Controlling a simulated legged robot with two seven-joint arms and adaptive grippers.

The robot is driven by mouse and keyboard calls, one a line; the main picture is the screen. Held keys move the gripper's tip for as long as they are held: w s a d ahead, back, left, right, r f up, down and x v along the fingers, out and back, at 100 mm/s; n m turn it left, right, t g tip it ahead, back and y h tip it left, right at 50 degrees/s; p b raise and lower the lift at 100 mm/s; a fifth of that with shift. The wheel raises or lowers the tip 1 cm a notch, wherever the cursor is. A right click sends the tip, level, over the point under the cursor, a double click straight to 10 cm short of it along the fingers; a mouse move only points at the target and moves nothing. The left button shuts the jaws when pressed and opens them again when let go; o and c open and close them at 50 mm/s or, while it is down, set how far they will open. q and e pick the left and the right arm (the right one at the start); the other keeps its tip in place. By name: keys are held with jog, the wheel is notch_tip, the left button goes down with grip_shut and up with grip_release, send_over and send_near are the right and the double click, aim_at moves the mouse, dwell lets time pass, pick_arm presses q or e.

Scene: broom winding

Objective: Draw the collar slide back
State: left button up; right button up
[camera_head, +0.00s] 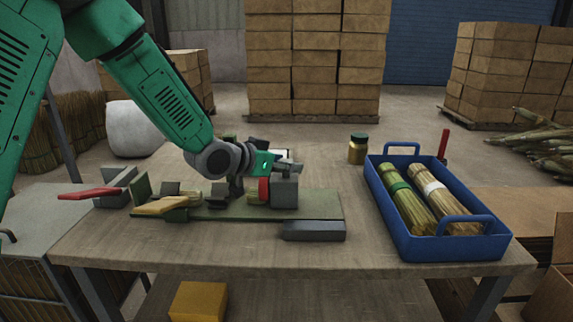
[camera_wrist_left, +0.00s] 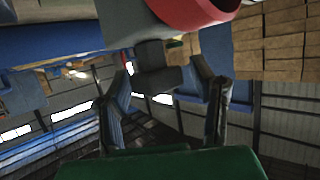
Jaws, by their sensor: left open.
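A bench fixture with a green base plate (camera_head: 325,203) stands on the table. On it are a grey block (camera_head: 285,192) and a red, rounded part (camera_head: 264,189); I cannot tell which part is the collar slide. My left gripper (camera_head: 288,166) reaches in from the left, just above the grey block and red part. In the left wrist view its fingers (camera_wrist_left: 165,100) are open and apart, with a dark grey knob-like piece (camera_wrist_left: 155,72) showing between them. The red part (camera_wrist_left: 192,10) shows at the top there. Contact cannot be told. My right gripper is not in view.
A blue tray (camera_head: 490,245) with two tied straw bundles (camera_head: 407,198) stands at the right of the table (camera_head: 200,252). A jar (camera_head: 357,148) stands behind. A dark grey block (camera_head: 313,231) lies in front of the fixture. A red lever (camera_head: 88,192) sticks out at the left.

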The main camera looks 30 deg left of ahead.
pick_arm(q)
jog(key=shift+a, duration=0.25)
jog(key=c, duration=0.5)
jog(key=shift+d, duration=0.2)
grip_shut()
jog(key=shift+d+r, duration=0.1)
jog(key=shift+d, duration=0.25)
jog(key=shift+w+d+r+p, duration=0.1)
jog(key=shift+w+d+p, duration=0.05)
jog(key=shift+w+d, duration=0.45)
jog(key=shift+w+d+r+p, duration=0.15)
jog(key=shift+w+d, duration=0.2)
jog(key=shift+d, duration=0.4)
jog(key=shift+w+d+p, duration=0.15)
jog(key=shift+w+d, duration=0.35)
jog(key=shift+d, duration=0.2)
jog(key=o, duration=0.5)
grip_release()
jog(key=shift+d+f, duration=0.1)
jog(key=shift+f, duration=0.05)
